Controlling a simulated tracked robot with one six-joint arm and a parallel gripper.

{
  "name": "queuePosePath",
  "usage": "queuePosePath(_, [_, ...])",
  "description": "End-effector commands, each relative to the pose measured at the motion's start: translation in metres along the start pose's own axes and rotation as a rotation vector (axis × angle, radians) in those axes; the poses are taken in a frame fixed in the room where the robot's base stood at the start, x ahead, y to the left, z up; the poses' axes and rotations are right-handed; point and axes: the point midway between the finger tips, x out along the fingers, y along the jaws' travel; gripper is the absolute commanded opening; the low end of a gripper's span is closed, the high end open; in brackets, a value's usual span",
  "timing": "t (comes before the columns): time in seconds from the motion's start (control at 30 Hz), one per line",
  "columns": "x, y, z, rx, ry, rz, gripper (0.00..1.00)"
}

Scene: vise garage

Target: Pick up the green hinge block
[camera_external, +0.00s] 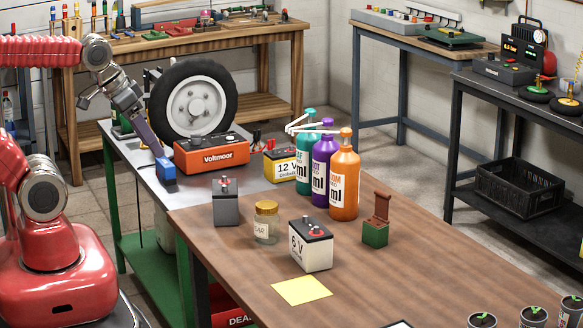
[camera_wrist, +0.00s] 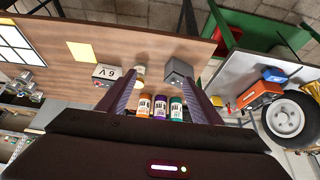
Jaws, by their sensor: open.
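The green hinge block (camera_external: 375,235), with a raised brown hinge part, stands on the brown table, right of the 6 V battery and in front of the orange bottle. I cannot make it out in the wrist view; a finger may hide it. My gripper (camera_external: 157,150) is at the upper left in the external view, far from the hinge block, its finger pointing down in front of the orange Voltmoor box. In the wrist view my gripper (camera_wrist: 161,80) is open, its two dark fingers apart with nothing held between them.
The 6 V battery (camera_external: 311,246), jar (camera_external: 266,223), grey block (camera_external: 226,201) and orange bottle (camera_external: 344,180) stand around the hinge block's side of the table. The Voltmoor box (camera_external: 211,154) and a blue block (camera_external: 166,168) are near my gripper.

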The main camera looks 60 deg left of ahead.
Motion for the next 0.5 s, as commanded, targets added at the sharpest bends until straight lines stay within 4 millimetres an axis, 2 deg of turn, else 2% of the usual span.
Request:
queuePosePath(0.3, [0.001, -0.002, -0.003, 0.022, -0.005, -0.012, 0.59])
queuePosePath(0.5, [0.012, -0.015, -0.017, 0.167, -0.042, -0.086, 0.59])
